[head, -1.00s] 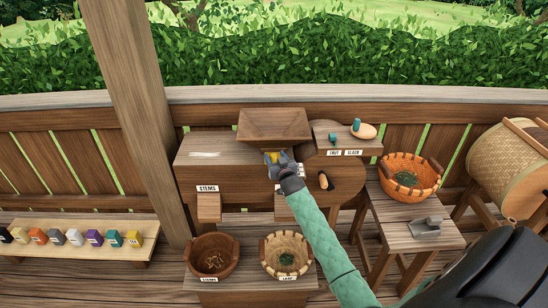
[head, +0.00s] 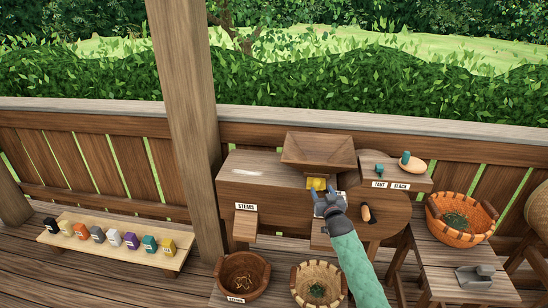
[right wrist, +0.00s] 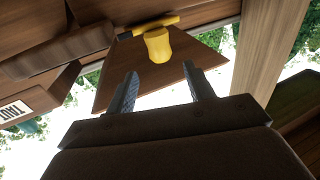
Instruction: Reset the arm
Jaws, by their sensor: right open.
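My right gripper (head: 328,198) is in front of the wooden machine (head: 275,190), just below its hopper (head: 318,151). Its jaws are open and empty. A yellow piece (head: 317,183) on the machine sits just beyond the fingertips. In the right wrist view the two fingers (right wrist: 158,82) stand apart, and the yellow knob (right wrist: 158,46) lies ahead of them with a visible gap. The arm, in a green quilted sleeve, comes in from the lower right. My left gripper is not in view.
Two baskets (head: 243,272) (head: 318,284) stand below the machine. An orange basket (head: 461,219) and a grey metal piece (head: 475,277) are on the right stool. A bench (head: 110,240) with several coloured blocks is at left. A wooden post (head: 188,120) rises left of the machine.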

